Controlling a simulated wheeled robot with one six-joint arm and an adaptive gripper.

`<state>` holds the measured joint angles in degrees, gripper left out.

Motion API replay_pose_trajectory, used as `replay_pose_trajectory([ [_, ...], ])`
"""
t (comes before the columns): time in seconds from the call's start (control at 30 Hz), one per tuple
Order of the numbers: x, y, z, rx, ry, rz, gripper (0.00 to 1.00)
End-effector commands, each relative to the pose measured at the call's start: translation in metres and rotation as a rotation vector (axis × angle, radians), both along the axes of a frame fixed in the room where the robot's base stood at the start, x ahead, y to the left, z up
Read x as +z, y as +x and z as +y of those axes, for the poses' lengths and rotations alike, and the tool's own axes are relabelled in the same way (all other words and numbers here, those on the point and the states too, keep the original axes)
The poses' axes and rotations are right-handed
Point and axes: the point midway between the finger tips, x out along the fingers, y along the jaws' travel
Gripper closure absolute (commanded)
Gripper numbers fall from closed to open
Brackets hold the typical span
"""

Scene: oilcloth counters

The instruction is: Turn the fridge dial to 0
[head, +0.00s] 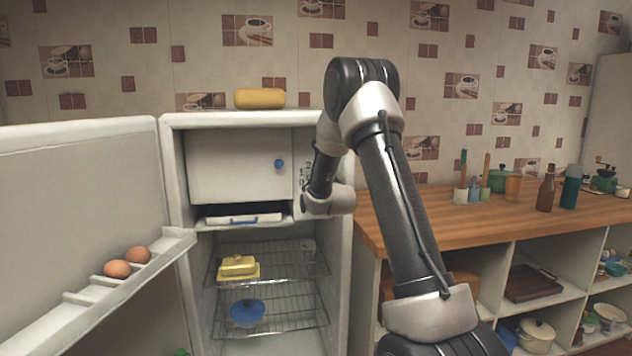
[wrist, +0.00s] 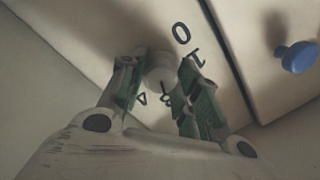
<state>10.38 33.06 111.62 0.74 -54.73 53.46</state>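The fridge dial (wrist: 160,72) is a small pale round knob on the white panel inside the fridge, seen in the wrist view. Dark numbers ring it: the 0 (wrist: 181,33) is above right, the 1 (wrist: 198,58) to the right, and a 4 (wrist: 141,98) at the lower left. Where the dial points is too unclear to tell. My gripper (wrist: 162,75) has its green-padded fingers on either side of the dial, with a gap visible on the right. One finger hides part of the scale. In the head view my arm hides the dial and fingers.
The fridge (head: 172,200) stands open, its door (head: 80,190) swung left with two eggs in it. The freezer flap (head: 232,165) has a blue knob (head: 280,164). Butter (head: 238,266) and a blue-lidded bowl (head: 248,312) sit on the racks. A wooden counter (head: 430,212) is at right.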

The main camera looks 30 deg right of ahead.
Motion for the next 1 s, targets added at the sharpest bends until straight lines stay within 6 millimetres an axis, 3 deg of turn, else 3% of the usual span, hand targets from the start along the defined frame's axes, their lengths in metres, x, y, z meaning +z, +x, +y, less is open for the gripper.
replay_pose_trajectory([
  [0.1, -0.0003, -0.0001, -0.0001, -0.001, 0.0, 0.001, 0.92],
  [0.47, -0.0005, -0.0003, -0.0002, -0.001, -0.047, 0.015, 0.91],
  [1.0, -0.0004, -0.0004, 0.0001, 0.0, -0.459, 0.135, 0.91],
])
